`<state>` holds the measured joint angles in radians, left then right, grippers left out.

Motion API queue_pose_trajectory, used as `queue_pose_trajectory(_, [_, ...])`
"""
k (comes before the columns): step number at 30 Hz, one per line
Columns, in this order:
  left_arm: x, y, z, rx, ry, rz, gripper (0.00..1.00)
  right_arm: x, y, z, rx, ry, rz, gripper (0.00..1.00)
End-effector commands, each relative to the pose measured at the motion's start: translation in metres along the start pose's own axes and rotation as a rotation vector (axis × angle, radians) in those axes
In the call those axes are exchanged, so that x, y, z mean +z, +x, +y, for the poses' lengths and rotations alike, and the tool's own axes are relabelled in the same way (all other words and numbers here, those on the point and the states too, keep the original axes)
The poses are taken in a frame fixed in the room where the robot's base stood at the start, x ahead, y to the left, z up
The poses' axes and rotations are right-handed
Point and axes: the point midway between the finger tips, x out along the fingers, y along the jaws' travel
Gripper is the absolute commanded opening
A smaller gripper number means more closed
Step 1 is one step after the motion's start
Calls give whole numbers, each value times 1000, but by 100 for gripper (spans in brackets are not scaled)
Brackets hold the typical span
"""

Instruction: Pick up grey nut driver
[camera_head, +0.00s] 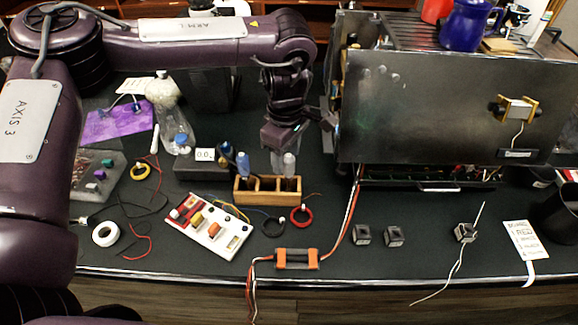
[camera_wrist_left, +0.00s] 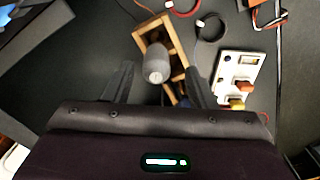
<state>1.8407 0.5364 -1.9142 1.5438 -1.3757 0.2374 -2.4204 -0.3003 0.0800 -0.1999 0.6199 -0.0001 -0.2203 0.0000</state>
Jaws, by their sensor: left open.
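The grey nut driver (camera_head: 289,163) stands handle up in the right part of a wooden holder (camera_head: 268,197) on the bench. My left gripper (camera_head: 303,143) is just above it in the head view, jaws pointing down. In the left wrist view the grey handle (camera_wrist_left: 157,66) shows end-on between the two spread fingers of my left gripper (camera_wrist_left: 158,76), with a gap on both sides. The gripper is open and empty. The driver's lower part is hidden in the wooden holder, which also shows in the left wrist view (camera_wrist_left: 176,35). My right gripper is not in view.
Blue-handled drivers (camera_head: 243,164) stand at the holder's left end. The large metal brewer (camera_head: 430,105) rises close to the right of my gripper. A white switch board (camera_head: 210,228), a red wire coil (camera_head: 301,216) and an orange-ended part (camera_head: 297,258) lie in front.

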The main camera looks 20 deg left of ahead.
Motion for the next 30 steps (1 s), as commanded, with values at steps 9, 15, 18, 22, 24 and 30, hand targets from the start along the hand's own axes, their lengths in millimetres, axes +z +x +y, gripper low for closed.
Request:
queue_pose_trajectory(9, [3, 39, 3, -2, 0, 0, 51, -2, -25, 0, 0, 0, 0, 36])
queue_pose_trajectory(15, [3, 42, 4, 1, 0, 0, 51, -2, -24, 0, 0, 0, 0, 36])
queue_pose_trajectory(18, [3, 42, 4, 1, 0, 0, 45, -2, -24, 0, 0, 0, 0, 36])
queue_pose_trajectory(22, [3, 42, 4, 1, 0, 0, 28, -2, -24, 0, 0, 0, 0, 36])
queue_pose_trajectory(24, [3, 42, 4, 1, 0, 0, 18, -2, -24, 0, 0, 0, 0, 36])
queue_pose_trajectory(30, [3, 42, 4, 1, -1, 0, 0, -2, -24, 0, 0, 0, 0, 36])
